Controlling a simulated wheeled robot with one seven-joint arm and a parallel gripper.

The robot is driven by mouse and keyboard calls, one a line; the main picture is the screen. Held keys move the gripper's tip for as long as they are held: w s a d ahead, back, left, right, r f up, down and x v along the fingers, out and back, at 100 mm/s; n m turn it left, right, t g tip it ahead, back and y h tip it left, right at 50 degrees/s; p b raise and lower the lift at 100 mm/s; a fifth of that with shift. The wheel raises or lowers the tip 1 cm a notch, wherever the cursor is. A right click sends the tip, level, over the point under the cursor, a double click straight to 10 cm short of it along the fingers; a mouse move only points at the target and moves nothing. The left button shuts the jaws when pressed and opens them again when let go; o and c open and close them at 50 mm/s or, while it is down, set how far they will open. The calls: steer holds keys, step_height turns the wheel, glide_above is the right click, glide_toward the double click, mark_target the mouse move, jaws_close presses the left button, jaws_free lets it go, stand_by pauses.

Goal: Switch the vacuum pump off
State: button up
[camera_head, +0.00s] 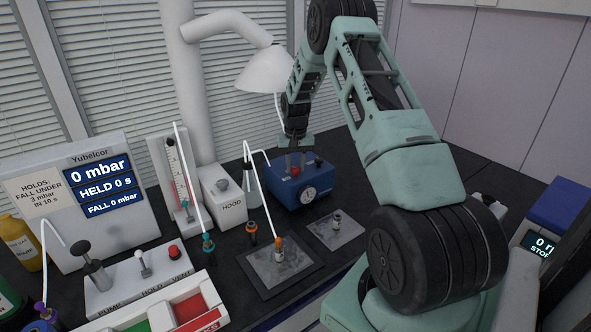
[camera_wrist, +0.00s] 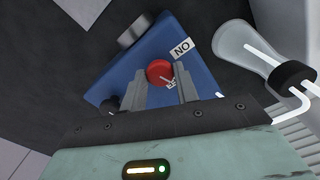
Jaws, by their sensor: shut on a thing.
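The vacuum pump is a blue box (camera_head: 285,196) with a round gauge (camera_head: 308,195) on its front, on the dark bench. A red knob (camera_head: 295,171) is on its top. My gripper (camera_head: 294,161) points down over the box. In the wrist view the red knob (camera_wrist: 159,70) lies between the two fingertips of my gripper (camera_wrist: 161,80), which is shut on it. A white label (camera_wrist: 181,48) reads "NO" as seen, perhaps "ON" upside down. A second label by the knob is partly hidden by a finger.
A glass flask (camera_head: 253,190) with a white tube stands left of the pump, also close by in the wrist view (camera_wrist: 243,45). A white hood unit (camera_head: 221,190) is further left. A display (camera_head: 100,185) reads 0 mbar. Grey plates (camera_head: 334,230) lie in front.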

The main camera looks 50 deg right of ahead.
mark_target(295, 168)
steer(key=shift+m+b, duration=0.6)
steer(key=shift+m, duration=1.2)
steer(key=o, duration=1)
steer(key=shift+c, duration=0.2)
step_height(295, 168, up, 12)
steer(key=b, duration=0.3)
steer(key=shift+b, duration=0.35)
